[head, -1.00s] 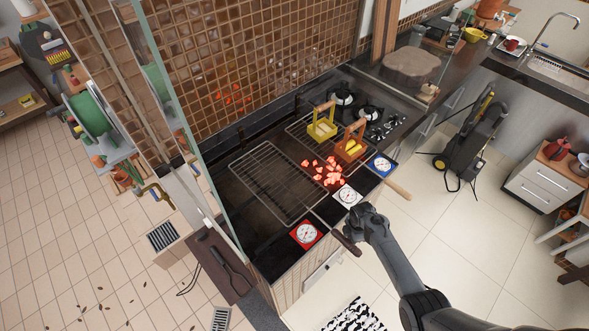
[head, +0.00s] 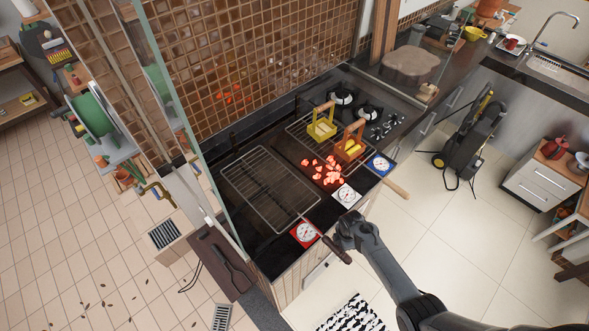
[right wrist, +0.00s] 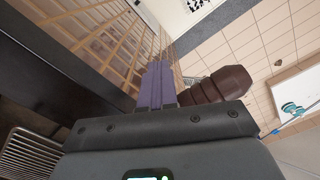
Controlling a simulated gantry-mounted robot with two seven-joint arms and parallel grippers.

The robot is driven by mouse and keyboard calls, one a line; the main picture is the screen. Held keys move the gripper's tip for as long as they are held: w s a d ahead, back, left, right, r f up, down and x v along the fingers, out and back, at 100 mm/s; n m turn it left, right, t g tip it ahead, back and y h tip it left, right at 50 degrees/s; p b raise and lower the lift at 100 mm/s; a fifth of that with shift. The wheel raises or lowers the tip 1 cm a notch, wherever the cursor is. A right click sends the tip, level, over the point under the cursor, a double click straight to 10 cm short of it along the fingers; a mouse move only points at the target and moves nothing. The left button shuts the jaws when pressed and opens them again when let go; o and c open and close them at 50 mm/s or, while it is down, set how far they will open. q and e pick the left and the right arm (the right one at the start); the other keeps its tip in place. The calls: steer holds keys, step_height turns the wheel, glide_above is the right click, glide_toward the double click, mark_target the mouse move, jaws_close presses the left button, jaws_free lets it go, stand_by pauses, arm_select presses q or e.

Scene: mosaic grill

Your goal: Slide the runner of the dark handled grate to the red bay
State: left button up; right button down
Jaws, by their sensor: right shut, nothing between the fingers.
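The dark-handled grate (head: 270,190) is a wire rack lying over the left part of the grill. Its dark brown handle (head: 337,249) sticks out past the front edge, just right of the red bay's dial plate (head: 304,233). My right gripper (head: 343,236) is shut and empty, close against the right side of this handle. In the right wrist view the purple fingers (right wrist: 157,86) are together beside the brown handle (right wrist: 217,86); whether they touch it is hard to tell. My left gripper is not in view.
A white dial plate (head: 347,195) and a blue one (head: 379,164) sit along the front edge. Glowing coals (head: 327,172) lie right of the grate. A second grate with a light wooden handle (head: 396,188) carries yellow (head: 321,130) and orange (head: 348,152) holders. A glass panel stands at left.

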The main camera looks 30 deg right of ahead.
steer(key=s+a, duration=0.2)
steer(key=a, duration=0.8)
stand_by(1.2)
steer(key=shift+d, duration=0.15)
step_height(320, 180, up, 8)
steer(key=d, duration=0.1)
steer(key=shift+w+d, duration=0.15)
steer(key=shift+d, duration=0.25)
stand_by(0.7)
